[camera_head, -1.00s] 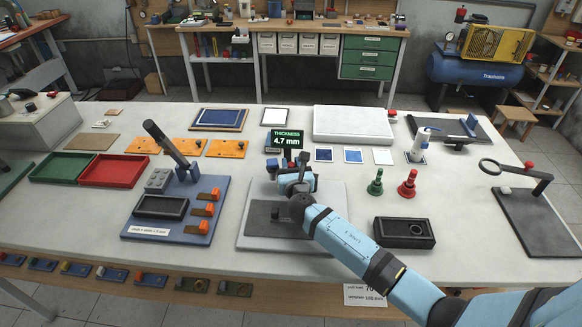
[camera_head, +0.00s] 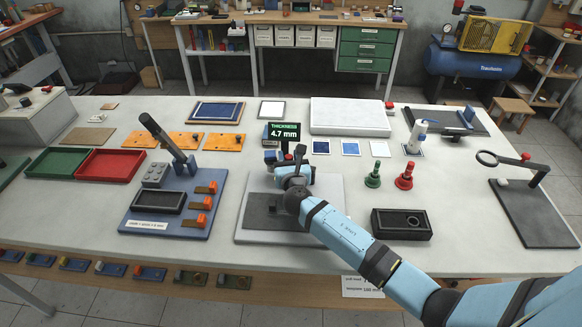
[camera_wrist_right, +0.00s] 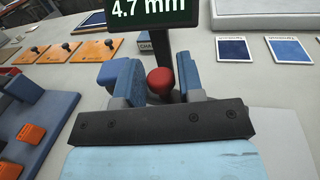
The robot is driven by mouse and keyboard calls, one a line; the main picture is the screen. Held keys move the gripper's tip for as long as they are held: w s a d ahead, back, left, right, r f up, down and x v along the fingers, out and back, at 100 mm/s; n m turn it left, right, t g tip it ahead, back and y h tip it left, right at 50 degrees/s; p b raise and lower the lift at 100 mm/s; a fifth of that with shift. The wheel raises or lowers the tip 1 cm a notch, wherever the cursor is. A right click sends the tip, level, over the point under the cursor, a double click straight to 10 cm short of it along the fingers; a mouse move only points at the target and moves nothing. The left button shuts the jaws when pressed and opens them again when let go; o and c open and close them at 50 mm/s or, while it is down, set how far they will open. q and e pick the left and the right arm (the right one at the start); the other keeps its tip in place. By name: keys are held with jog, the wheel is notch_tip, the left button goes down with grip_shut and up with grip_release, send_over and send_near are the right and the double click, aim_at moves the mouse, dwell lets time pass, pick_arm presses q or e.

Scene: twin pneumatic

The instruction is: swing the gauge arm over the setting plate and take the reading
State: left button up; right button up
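The gauge's display (camera_head: 284,132) reads "THICKNESS 4.7 mm" and also shows in the wrist view (camera_wrist_right: 150,8). It stands at the back of a light base plate (camera_head: 332,217), on which a dark grey plate (camera_head: 262,212) lies. My right gripper (camera_wrist_right: 160,75) reaches over this base from the right. Its fingers are apart, with a red knob (camera_wrist_right: 160,82) between them and narrow gaps showing at its sides. The arm hides most of the gauge arm in the head view, so whether it lies over a setting plate cannot be told. My left gripper is out of view.
Left of the gauge stands a blue fixture (camera_head: 203,220) with a tilted dark lever (camera_head: 165,142). On the right are green (camera_head: 372,175) and red (camera_head: 404,176) handled pieces, a black box (camera_head: 401,224) and a magnifier stand (camera_head: 530,215). The table's front edge is near.

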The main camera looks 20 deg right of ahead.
jog(key=b+v, duration=0.1)
jog(key=v, duration=1.2)
jog(key=shift+s, duration=0.25)
jog(key=shift+f, duration=0.1)
